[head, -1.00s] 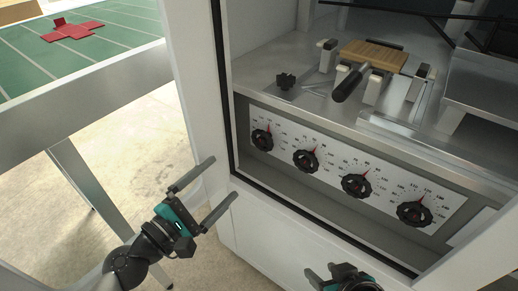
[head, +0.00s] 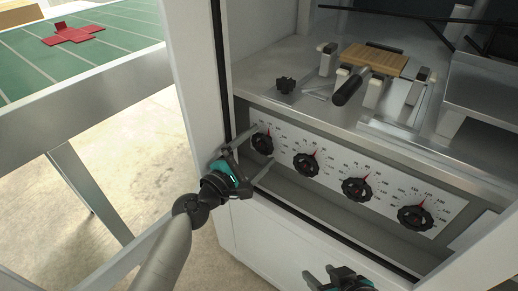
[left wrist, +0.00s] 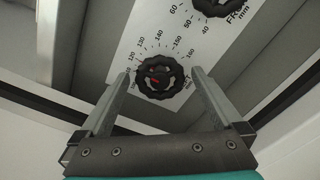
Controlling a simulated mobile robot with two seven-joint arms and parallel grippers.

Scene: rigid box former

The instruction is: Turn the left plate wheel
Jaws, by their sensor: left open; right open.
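A row of black handwheels with red pointers sits on a white scale panel in the machine. The leftmost wheel (head: 262,143) has a scale marked from about 110 to 160 in the left wrist view (left wrist: 160,77); its name label is mostly hidden. My left gripper (head: 263,147) is open, with one finger on each side of this wheel. In the left wrist view the fingers (left wrist: 160,73) flank the rim; I cannot tell whether they touch it. My right gripper (head: 325,276) is open and empty at the bottom edge, below the panel.
The second wheel (head: 306,164) is close on the right, with further wheels (head: 356,189) beyond it. The cabinet's door-frame post (head: 200,80) stands left. A green table (head: 110,35) holds a red cross-shaped blank (head: 75,35).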

